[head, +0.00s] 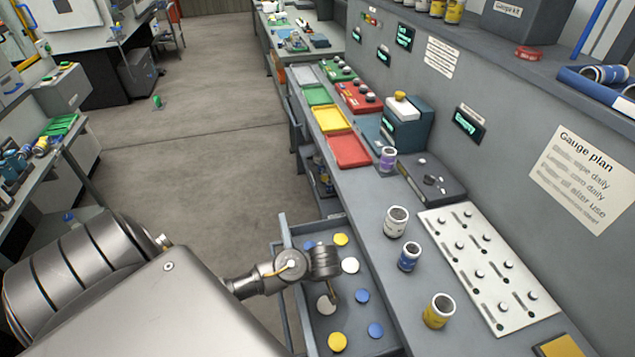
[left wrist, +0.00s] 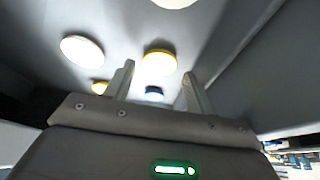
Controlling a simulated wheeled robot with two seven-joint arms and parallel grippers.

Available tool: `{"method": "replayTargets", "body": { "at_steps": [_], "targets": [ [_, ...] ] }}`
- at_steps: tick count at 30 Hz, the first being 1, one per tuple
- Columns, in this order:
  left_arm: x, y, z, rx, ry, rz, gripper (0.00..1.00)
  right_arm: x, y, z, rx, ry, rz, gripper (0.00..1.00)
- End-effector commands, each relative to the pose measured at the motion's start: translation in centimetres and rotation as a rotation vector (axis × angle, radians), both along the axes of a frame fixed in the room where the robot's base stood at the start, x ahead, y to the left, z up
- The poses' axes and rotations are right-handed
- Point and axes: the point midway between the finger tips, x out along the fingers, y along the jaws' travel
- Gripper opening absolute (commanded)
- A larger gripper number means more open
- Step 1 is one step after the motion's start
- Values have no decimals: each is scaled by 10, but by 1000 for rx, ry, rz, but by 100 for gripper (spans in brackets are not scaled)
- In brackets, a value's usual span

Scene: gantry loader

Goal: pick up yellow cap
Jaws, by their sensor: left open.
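Two yellow caps lie in the open drawer (head: 284,232), one near its far end (head: 340,239) and one near its front (head: 337,341). My left gripper (head: 326,292) is over the drawer among the caps, pointing down. In the left wrist view, the left gripper (left wrist: 158,72) is open, and a yellow cap (left wrist: 159,62) shows between its fingertips with nothing held. I cannot tell which cap in the head view matches which. My right gripper is not in view.
White caps (head: 350,265) and blue caps (head: 375,330) lie in the same drawer. The drawer walls stand close around the gripper. On the bench above are a yellow-banded jar (head: 438,310), a blue-banded jar (head: 409,257) and a white perforated plate (head: 490,270).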

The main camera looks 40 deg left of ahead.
Motion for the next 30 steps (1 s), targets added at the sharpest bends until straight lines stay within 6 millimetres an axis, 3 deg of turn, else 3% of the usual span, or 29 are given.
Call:
{"method": "replayTargets", "body": {
  "at_steps": [6, 14, 22, 30],
  "targets": [
    [7, 8, -24, 2, 0, -1, 55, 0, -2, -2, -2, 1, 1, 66],
    [7, 9, -26, 0, 0, 1, 55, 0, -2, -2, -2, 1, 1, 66],
    [7, 8, -26, 0, 0, 0, 22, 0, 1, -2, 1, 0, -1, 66],
    [7, 8, -22, -1, -1, 0, 22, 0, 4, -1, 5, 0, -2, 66]
  ]
}}
